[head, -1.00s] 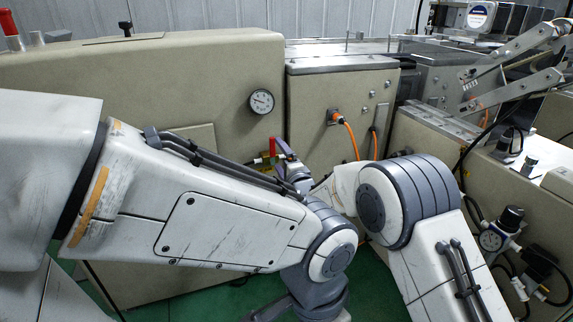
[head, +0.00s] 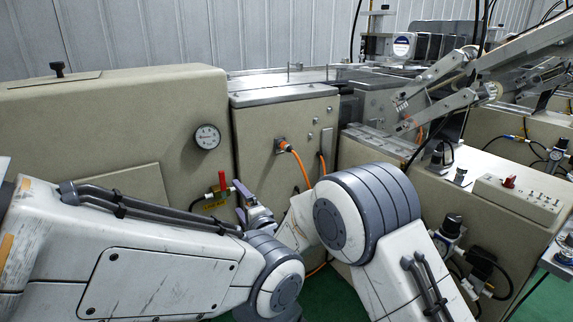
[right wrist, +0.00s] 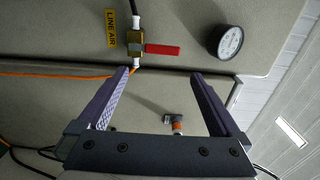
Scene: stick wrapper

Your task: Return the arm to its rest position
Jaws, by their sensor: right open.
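My right gripper (head: 256,214) is in front of the beige machine, just right of and below a valve with a red lever (head: 222,181). The left arm's wrist partly covers the view of it. In the right wrist view my right gripper (right wrist: 163,75) has its two purple fingers wide apart with nothing held. The brass valve (right wrist: 136,45) and its red lever (right wrist: 162,49) lie beyond the fingertips, apart from them. My left arm reaches in from the left; its gripper is below the picture.
The beige machine (head: 110,130) stands close ahead with a round gauge (head: 207,136) and an orange cable (head: 298,165). A second machine body stands at the right with a control box (head: 519,200) and linkage arms (head: 440,90). Green floor shows below.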

